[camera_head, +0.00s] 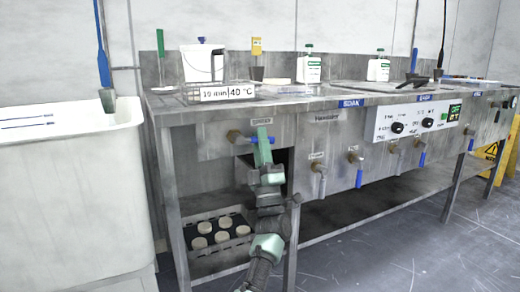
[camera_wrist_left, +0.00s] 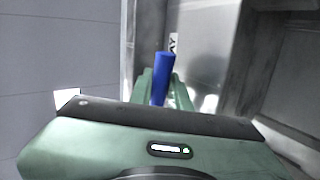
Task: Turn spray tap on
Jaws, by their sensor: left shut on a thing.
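The spray tap is on the front panel of the steel bench, below a small label (camera_head: 262,121). Its blue handle (camera_head: 235,136) points to the left in the head view. My left gripper (camera_head: 263,137) is at the tap, its green fingers shut on the handle. In the left wrist view the blue handle (camera_wrist_left: 163,78) sticks up between the fingers, in front of part of the label (camera_wrist_left: 173,43). The tap's body is mostly hidden by the gripper. My right gripper is in neither view.
Other taps (camera_head: 319,178) with blue handles line the bench front to the right, by a control panel (camera_head: 417,120). A white tub (camera_head: 70,200) stands at the left. A tray of round pieces (camera_head: 205,262) sits on the lower shelf. Bottles and a white bucket (camera_head: 201,62) stand on top.

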